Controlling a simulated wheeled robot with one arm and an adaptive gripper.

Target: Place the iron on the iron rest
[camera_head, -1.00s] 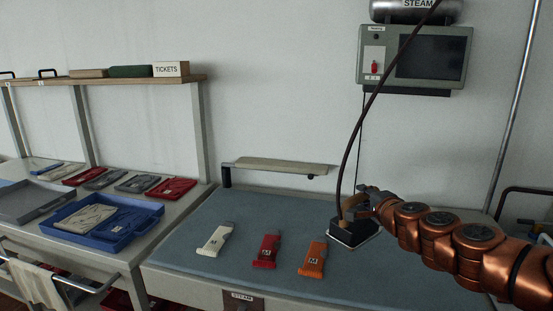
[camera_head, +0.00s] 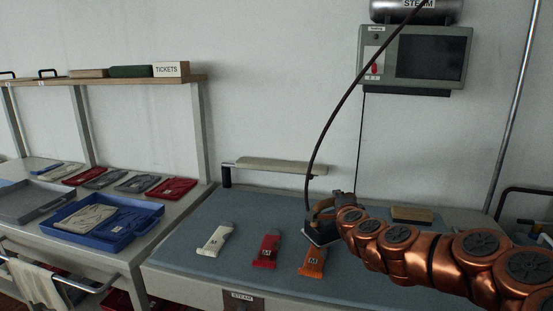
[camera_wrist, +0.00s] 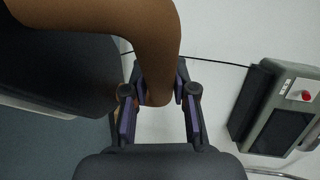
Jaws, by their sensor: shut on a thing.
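The iron (camera_head: 322,238), with a dark body, pale sole edge and brown handle, is over the blue-grey ironing surface, close to the orange piece and partly overlapping it in the head view. My gripper (camera_head: 340,203) is shut on its handle. In the wrist view the brown handle (camera_wrist: 152,45) passes between my fingers (camera_wrist: 158,98), and the dark iron body (camera_wrist: 60,75) fills the left. The iron looks slightly tilted; its height above the surface is hard to tell. A flat tan block (camera_head: 412,214), possibly the iron rest, lies at the back right behind my arm.
White (camera_head: 215,239), red (camera_head: 266,250) and orange (camera_head: 312,262) pieces lie along the front of the ironing surface (camera_head: 210,212). A narrow padded arm (camera_head: 280,166) stands at the back. The iron's dark hose (camera_head: 337,110) rises past the wall panel (camera_head: 430,57).

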